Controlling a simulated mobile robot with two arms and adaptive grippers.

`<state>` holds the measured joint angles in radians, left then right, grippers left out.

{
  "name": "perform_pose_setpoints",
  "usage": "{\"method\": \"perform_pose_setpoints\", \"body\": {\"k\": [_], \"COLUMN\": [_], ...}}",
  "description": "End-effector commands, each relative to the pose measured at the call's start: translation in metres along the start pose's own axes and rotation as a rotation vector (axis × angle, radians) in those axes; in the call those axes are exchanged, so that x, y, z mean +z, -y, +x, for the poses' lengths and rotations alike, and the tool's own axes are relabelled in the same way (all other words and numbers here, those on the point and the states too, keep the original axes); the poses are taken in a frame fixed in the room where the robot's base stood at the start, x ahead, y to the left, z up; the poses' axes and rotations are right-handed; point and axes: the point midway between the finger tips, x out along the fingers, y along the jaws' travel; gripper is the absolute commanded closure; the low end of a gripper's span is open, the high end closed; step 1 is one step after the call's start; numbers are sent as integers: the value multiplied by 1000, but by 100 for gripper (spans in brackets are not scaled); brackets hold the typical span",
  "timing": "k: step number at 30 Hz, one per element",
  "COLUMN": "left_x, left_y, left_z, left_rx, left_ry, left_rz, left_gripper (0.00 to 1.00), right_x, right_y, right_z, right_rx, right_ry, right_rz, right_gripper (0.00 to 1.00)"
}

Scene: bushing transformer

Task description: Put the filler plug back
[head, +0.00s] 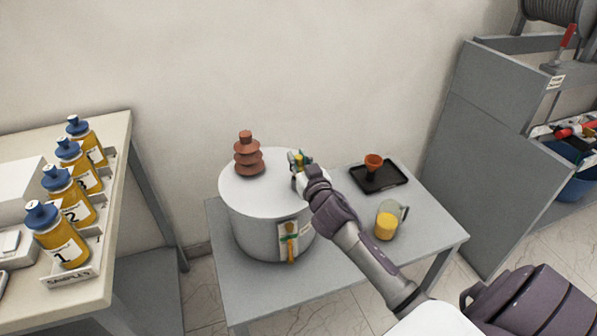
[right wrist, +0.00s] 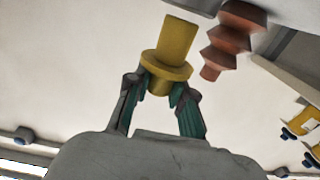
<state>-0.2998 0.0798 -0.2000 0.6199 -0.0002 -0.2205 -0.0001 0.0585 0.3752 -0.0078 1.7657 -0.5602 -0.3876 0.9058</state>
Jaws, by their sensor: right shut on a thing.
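My right gripper (head: 299,162) is over the right part of the transformer's pale round lid. In the right wrist view the gripper (right wrist: 160,88) is shut on the filler plug (right wrist: 174,62), a yellow brass-coloured piece with a wide flange and a narrower cylinder. The plug shows only as a small yellow spot in the head view. The transformer (head: 258,228) is a grey drum with a brown ribbed bushing (head: 248,158) on its lid, left of the gripper. The filler opening is not visible, and I cannot tell whether the plug touches the lid. My left gripper is not in view.
Numbered sample bottles (head: 67,245) stand on the left bench.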

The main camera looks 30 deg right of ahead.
Motion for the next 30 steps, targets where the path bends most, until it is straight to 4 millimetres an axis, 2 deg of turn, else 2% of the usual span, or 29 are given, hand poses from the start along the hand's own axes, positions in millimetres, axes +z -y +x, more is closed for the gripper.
{"method": "perform_pose_setpoints", "body": {"k": [3, 6, 20, 21, 24, 30], "left_x": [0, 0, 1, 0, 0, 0], "left_y": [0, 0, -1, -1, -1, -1], "left_z": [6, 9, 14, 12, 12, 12], "left_rx": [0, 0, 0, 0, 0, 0], "left_ry": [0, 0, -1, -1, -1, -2], "left_rz": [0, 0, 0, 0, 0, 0], "left_gripper": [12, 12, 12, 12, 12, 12], "right_x": [23, 34, 43, 41, 41, 41], "right_y": [0, 0, 0, 0, 0, 0], "right_z": [-1, 0, -1, -1, -1, -1], "right_rx": [1, 1, 0, 0, 0, 0], "right_ry": [6, 4, 2, 2, 2, 2], "right_rz": [2, 1, 2, 2, 1, 1], "right_gripper": [100, 100, 100, 71, 55, 53]}}
